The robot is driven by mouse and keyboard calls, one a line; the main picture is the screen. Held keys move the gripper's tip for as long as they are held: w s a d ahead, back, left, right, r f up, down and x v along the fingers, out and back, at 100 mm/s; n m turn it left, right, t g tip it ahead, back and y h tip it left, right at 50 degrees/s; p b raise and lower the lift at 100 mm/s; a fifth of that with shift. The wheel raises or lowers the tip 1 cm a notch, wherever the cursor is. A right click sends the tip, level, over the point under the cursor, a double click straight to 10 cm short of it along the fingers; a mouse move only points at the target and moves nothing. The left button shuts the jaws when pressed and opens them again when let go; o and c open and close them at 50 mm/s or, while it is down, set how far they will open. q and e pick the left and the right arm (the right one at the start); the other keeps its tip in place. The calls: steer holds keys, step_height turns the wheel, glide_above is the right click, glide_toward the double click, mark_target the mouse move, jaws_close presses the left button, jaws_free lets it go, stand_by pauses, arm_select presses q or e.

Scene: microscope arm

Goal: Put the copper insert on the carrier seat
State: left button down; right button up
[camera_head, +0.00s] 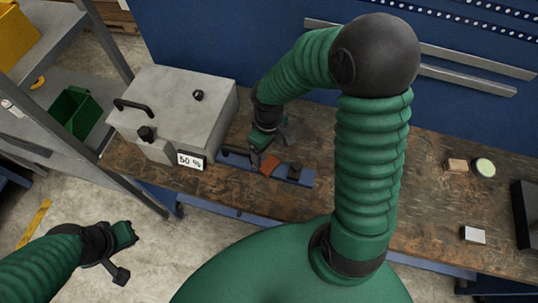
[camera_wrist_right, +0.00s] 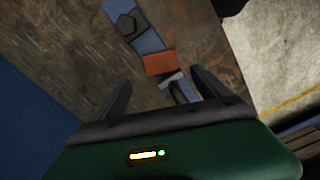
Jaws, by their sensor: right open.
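The copper insert (camera_head: 270,165), an orange-brown block, lies at the blue carrier strip (camera_head: 307,178) on the bench; it also shows in the right wrist view (camera_wrist_right: 158,63). A dark six-sided part, perhaps the seat, sits on the strip (camera_wrist_right: 126,24), toward its free end. My right gripper (camera_head: 262,154) is just left of the insert in the head view. In the right wrist view its fingers (camera_wrist_right: 162,90) are spread, with the insert ahead of their gap and not between them. My left gripper (camera_head: 126,258) hangs over the floor at lower left, away from the bench; its jaw opening is unclear.
A grey box (camera_head: 178,100) with a handle and a "50 %" sign stands left of the strip. A tan block (camera_head: 457,165), a pale green disc (camera_head: 484,167) and a small white-topped box (camera_head: 473,235) are on the right. A shelf with a green bin (camera_head: 76,112) stands at left.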

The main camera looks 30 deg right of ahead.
steer(key=s+a+r+m+t, duration=0.2)
steer(key=s+a+r+m, duration=0.1)
steer(key=s+a+r, duration=0.1)
steer(key=shift+r+t, duration=0.3)
steer(key=shift+r, duration=0.2)
steer(key=shift+s+d, duration=0.1)
steer(key=shift+s, duration=0.15)
stand_by(0.4)
